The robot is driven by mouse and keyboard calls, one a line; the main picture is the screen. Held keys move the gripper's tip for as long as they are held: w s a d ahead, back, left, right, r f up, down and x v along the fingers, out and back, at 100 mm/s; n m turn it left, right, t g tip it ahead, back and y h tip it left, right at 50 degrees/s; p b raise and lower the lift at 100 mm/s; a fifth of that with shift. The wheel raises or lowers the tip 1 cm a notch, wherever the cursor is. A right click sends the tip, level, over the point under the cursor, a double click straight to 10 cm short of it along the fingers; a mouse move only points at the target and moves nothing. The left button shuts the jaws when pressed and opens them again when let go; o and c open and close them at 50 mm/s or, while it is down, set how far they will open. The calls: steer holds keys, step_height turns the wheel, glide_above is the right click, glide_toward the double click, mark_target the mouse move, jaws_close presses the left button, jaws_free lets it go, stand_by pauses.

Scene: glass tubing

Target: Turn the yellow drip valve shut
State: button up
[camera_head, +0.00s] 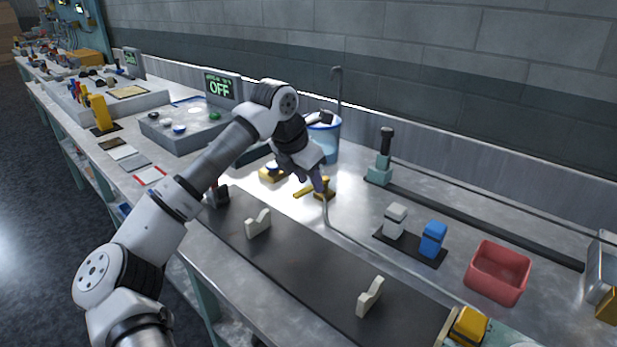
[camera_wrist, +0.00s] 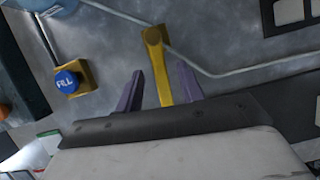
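The yellow drip valve (camera_head: 326,194) stands on the bench beside a thin grey tube, and its lever (camera_head: 303,190) points left in the head view. In the wrist view the valve's round pivot (camera_wrist: 154,36) is beyond my fingertips. Its long yellow lever (camera_wrist: 165,85) runs back between my two purple fingers.
A yellow box with a blue FILL button (camera_wrist: 66,82) stands left of the valve. A blue-rimmed bucket (camera_head: 328,140) is behind my wrist. The grey tube (camera_head: 350,245) runs right along the bench past white and blue blocks (camera_head: 433,238) and a red bin (camera_head: 498,273).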

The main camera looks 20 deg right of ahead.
steer(key=shift+f, duration=0.15)
steer(key=shift+c, duration=0.2)
jaws_close()
